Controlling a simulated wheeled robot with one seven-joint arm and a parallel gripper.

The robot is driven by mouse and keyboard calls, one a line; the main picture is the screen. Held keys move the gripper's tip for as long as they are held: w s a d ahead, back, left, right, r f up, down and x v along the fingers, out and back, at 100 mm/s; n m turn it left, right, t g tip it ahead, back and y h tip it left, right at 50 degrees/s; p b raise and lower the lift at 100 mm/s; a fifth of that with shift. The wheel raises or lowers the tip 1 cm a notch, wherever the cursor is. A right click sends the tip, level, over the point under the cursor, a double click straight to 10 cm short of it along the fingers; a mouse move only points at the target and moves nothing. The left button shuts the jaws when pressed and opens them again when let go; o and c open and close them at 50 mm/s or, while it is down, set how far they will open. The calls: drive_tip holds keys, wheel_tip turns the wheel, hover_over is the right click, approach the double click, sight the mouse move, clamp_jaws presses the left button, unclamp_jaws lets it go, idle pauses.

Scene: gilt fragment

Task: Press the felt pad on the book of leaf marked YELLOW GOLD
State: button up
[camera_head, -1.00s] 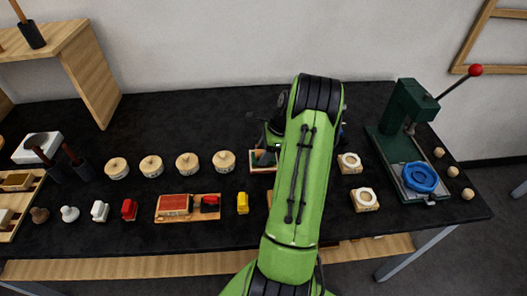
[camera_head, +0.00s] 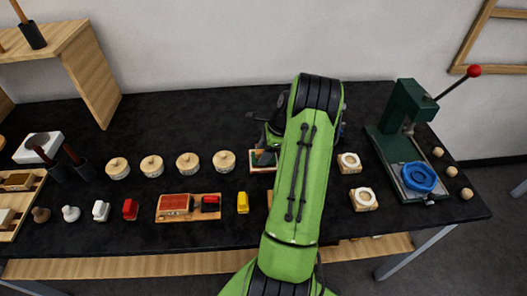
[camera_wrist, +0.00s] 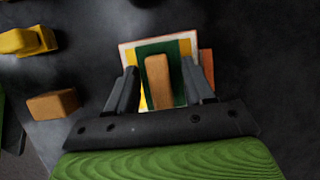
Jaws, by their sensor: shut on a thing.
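In the wrist view my gripper (camera_wrist: 158,74) is shut on a tan, round-ended block (camera_wrist: 158,84), which looks like the felt pad. The pad is over a leaf book (camera_wrist: 185,48) with a green middle, yellow beside it and a pale edge. I cannot tell whether the pad touches it. No lettering on the book is readable. An orange-brown edge shows to the book's right. In the head view the book (camera_head: 262,168) is mostly hidden by my green arm and gripper.
In the wrist view a brown block (camera_wrist: 52,104) and a yellow piece (camera_wrist: 28,40) lie to the left. In the head view several round wooden pots (camera_head: 188,163) stand left, and a green press (camera_head: 405,110) stands right. The black bench behind the pots is clear.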

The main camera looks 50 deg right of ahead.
drive_tip(key=shift+s+a+f, duration=0.1)
drive_tip(key=shift+f, duration=0.05)
wheel_tip(320, 180, up, 7)
drive_tip(key=p, duration=0.7)
drive_tip(key=shift+r, duration=0.2)
drive_tip(key=shift+f, duration=0.1)
